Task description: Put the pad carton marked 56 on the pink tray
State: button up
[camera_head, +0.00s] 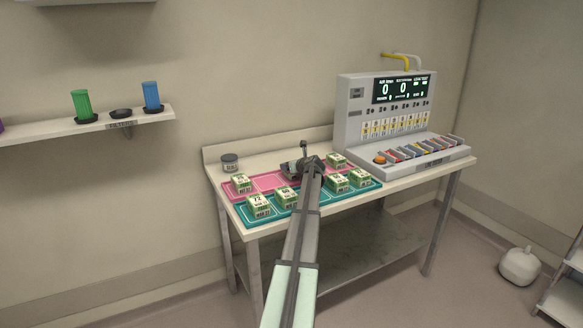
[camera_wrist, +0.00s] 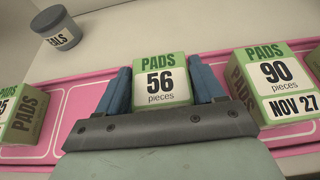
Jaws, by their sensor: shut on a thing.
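The pad carton marked 56 (camera_wrist: 161,84) is green and white and stands between the two blue fingers of my gripper (camera_wrist: 163,88) in the wrist view. My gripper is shut on it. The pink tray (camera_head: 265,181) lies along the back of the table, and it also shows behind and beside the carton in the wrist view (camera_wrist: 84,99). In the head view my gripper (camera_head: 302,167) is over the middle of the pink tray, and my arm mostly hides the held carton. I cannot tell whether the carton's base touches the tray.
On the pink tray, a carton marked 90 (camera_wrist: 273,83) is right of my gripper and another carton (camera_head: 240,183) is left. A teal tray (camera_head: 240,214) in front holds several cartons. A grey jar (camera_head: 230,162) stands back left, a console (camera_head: 357,130) back right.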

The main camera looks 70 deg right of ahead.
jog(key=shift+f, duration=0.25)
jog(key=o, duration=1.2)
jog(key=shift+r, duration=0.1)
jog(key=v, duration=1.2)
